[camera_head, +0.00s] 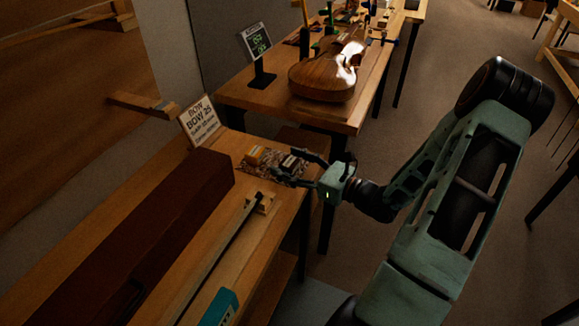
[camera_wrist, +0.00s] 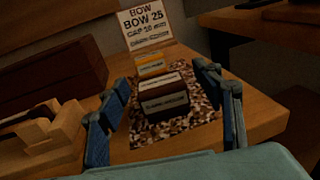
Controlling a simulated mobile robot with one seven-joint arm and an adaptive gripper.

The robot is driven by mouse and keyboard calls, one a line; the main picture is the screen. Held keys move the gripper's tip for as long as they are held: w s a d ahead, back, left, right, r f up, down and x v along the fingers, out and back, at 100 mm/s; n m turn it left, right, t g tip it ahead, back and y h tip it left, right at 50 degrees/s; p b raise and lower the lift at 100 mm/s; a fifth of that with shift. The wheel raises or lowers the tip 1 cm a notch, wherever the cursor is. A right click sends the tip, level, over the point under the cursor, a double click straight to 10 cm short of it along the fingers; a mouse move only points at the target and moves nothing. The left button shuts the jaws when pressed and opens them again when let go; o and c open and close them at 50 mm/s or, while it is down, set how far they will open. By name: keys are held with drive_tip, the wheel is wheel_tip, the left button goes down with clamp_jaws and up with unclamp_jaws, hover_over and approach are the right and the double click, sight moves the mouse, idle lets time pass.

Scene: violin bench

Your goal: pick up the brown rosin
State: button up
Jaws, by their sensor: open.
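The farthest is orange-yellow (camera_wrist: 152,65). I cannot read the labels well enough to be sure which is the brown rosin. My gripper (camera_wrist: 157,82) is open, its fingers on either side of the row, with nothing held. In the head view my gripper (camera_head: 290,165) is over the mat and partly hides the boxes; the orange box (camera_head: 255,155) shows left of it.
A bow-price sign (camera_head: 199,121) stands behind the mat. A long dark red case (camera_head: 150,235) and a bow (camera_head: 222,247) on a wooden rest lie left and nearer. A teal box (camera_head: 220,307) is at the front. A violin (camera_head: 325,75) lies on the far bench.

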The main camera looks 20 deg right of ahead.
sight(290, 161)
drive_tip(key=c, duration=1.3)
drive_tip(key=shift+r, duration=0.55)
wheel_tip(290, 161, up, 2)
drive_tip(key=shift+r+p, duration=0.1)
drive_tip(key=shift+p, duration=0.25)
drive_tip(key=s+r+p, duration=0.2)
drive_tip(key=s+r, duration=0.8)
drive_tip(key=s, duration=0.4)
drive_tip(key=w+a+f+n+g+y, duration=0.4)
drive_tip(key=w+a, duration=0.7)
drive_tip(key=r+p, duration=0.2)
drive_tip(key=p, duration=0.2)
drive_tip(key=r+p, duration=0.3)
drive_tip(key=p, duration=0.2)
drive_tip(key=r+p, duration=0.3)
drive_tip(key=p, duration=0.2)
drive_tip(key=shift+w+d, duration=0.15)
drive_tip(key=shift+d, duration=0.25)
